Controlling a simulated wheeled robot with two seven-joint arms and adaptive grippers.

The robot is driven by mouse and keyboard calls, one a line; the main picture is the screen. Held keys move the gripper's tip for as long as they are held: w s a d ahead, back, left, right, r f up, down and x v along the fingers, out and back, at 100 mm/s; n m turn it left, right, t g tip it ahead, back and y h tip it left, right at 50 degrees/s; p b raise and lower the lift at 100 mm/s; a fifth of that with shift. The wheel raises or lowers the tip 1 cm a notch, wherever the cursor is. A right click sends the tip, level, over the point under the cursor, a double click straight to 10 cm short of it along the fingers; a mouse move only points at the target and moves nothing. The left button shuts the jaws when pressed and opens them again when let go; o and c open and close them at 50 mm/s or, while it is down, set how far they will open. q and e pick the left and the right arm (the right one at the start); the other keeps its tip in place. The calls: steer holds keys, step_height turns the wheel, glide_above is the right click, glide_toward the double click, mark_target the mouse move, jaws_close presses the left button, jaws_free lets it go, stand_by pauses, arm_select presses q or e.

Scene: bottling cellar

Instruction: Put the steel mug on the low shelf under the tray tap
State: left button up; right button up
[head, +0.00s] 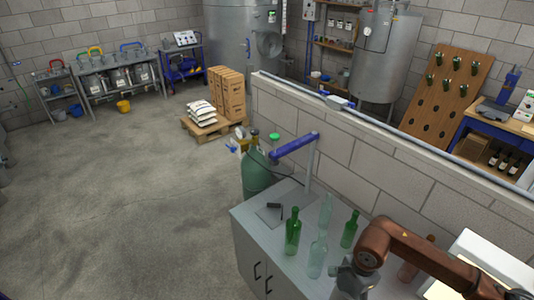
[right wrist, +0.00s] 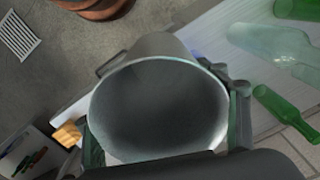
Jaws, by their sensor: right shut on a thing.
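The steel mug (right wrist: 160,105) fills the middle of the right wrist view, its round open mouth facing the camera and its inside looking empty. My right gripper (right wrist: 165,128) is shut on it, with a finger on either side of its wall. In the head view my right gripper (head: 355,278) is at the lower right, over or beside the grey cabinet top near the bottles; the mug is hard to make out there. My left gripper is not in view. I cannot pick out the tray tap or its low shelf with certainty.
Green and clear bottles (head: 292,232) stand on the grey cabinet (head: 250,225), close to my right gripper. A block wall (head: 370,160) runs behind it. Green gas cylinder (head: 257,170) stands beside the cabinet. Racks (head: 122,82) and a pallet (head: 200,132) are farther off; the floor at left is clear.

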mark_target(332, 299)
steer(key=a+f+n+b, duration=0.1)
steer(key=n+b, duration=0.1)
steer(key=n, duration=0.2)
steer(key=a+f+n+b, duration=0.1)
steer(key=f+n+b, duration=0.1)
steer(key=n, duration=0.2)
steer(key=w+a+f+n+b, duration=0.1)
steer(key=f+n+b, duration=0.1)
steer(key=n, duration=0.1)
steer(key=shift+a+f+n+b, duration=0.15)
steer(key=shift+n+b, duration=0.15)
steer(key=shift+n, duration=0.1)
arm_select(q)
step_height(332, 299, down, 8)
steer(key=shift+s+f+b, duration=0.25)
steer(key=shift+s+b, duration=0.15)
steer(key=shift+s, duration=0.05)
arm_select(e)
steer(key=shift+w+a+f+n, duration=0.1)
steer(key=shift+a+n, duration=0.05)
steer(key=shift+n, duration=0.4)
steer(key=shift+a+f+n, duration=0.1)
steer(key=shift+n, duration=0.45)
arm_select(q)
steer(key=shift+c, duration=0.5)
